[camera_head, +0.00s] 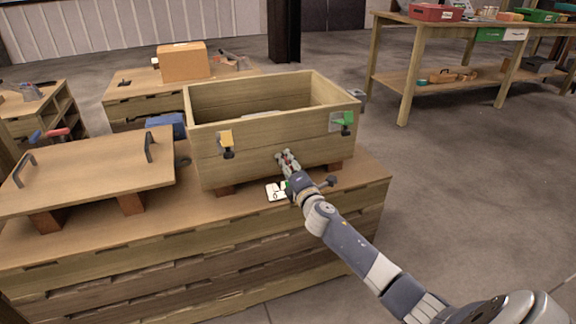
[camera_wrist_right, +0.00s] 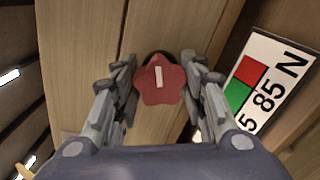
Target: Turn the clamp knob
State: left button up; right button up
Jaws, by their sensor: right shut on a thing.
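The clamp knob (camera_wrist_right: 160,82) is red and lobed, with a white bar mark on its face. It sits against a wooden wall in the right wrist view. My right gripper (camera_wrist_right: 163,88) is shut on it, one finger at each side. In the head view my right gripper (camera_head: 289,162) is at the lower front of the open wooden box (camera_head: 220,165), and the knob is mostly hidden there. The white bar points nearly straight up in the wrist view. My left gripper is not in view.
A white card (camera_wrist_right: 268,85) with red and green squares lies beside the knob; it also shows in the head view (camera_head: 275,192). A wooden lid (camera_head: 90,170) with two handles lies left.

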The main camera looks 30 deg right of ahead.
jog(key=o, duration=1.1)
jog(key=v, duration=1.2)
jog(key=shift+d, duration=0.1)
